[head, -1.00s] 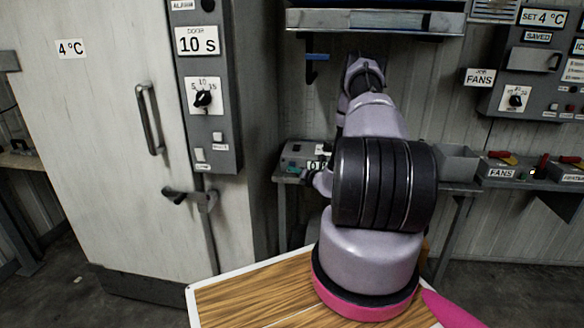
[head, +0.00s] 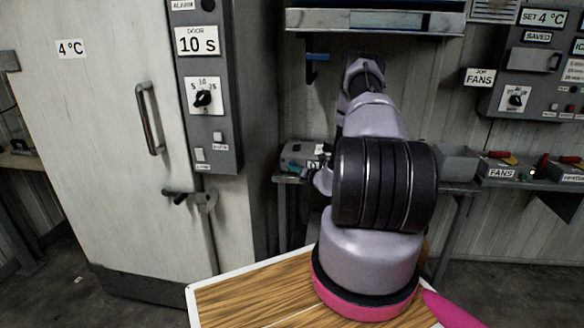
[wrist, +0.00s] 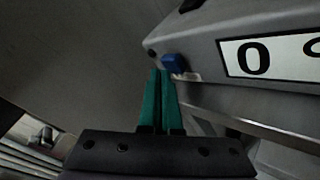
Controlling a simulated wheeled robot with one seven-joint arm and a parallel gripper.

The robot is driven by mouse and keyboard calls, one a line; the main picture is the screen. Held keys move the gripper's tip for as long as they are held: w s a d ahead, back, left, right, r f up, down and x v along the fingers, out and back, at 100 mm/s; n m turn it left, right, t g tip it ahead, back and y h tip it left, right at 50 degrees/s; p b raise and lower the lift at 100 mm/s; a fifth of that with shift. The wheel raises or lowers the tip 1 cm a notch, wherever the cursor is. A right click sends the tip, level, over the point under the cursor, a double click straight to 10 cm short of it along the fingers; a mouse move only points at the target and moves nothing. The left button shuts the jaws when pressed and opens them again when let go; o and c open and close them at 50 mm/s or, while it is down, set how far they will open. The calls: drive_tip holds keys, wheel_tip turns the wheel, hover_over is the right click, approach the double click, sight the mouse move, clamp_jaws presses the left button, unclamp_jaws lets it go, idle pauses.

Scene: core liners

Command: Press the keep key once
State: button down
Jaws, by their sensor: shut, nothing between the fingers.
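My gripper's teal fingers (wrist: 161,98) are shut, with nothing between them. In the wrist view their tips are beside a small blue key (wrist: 174,63) on the edge of a grey box (wrist: 205,45). The tips look very near the key, but I cannot tell whether they touch it. The box has a white label or display reading "0" and part of a degree sign. In the head view this box (head: 300,150) stands on the bench, partly hidden by my arm. No lettering marks the blue key, so I cannot tell whether it is the keep key.
A cold-room door (head: 120,130) with a control panel (head: 210,120) stands at left. A wall panel (head: 545,75) reading "SET 4 °C" and "SAVED" hangs at right. A wooden top (head: 250,295) lies in front.

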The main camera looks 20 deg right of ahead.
drive_tip(key=shift+w+d, duration=0.25)
drive_tip(key=shift+w, duration=0.15)
idle(0.4)
idle(0.4)
drive_tip(key=shift+s+a, duration=0.55)
drive_tip(key=shift+s, duration=0.25)
drive_tip(key=shift+s+a, duration=0.7)
drive_tip(key=shift+s, duration=0.35)
drive_tip(key=shift+s+a, duration=0.7)
drive_tip(key=shift+s, duration=0.35)
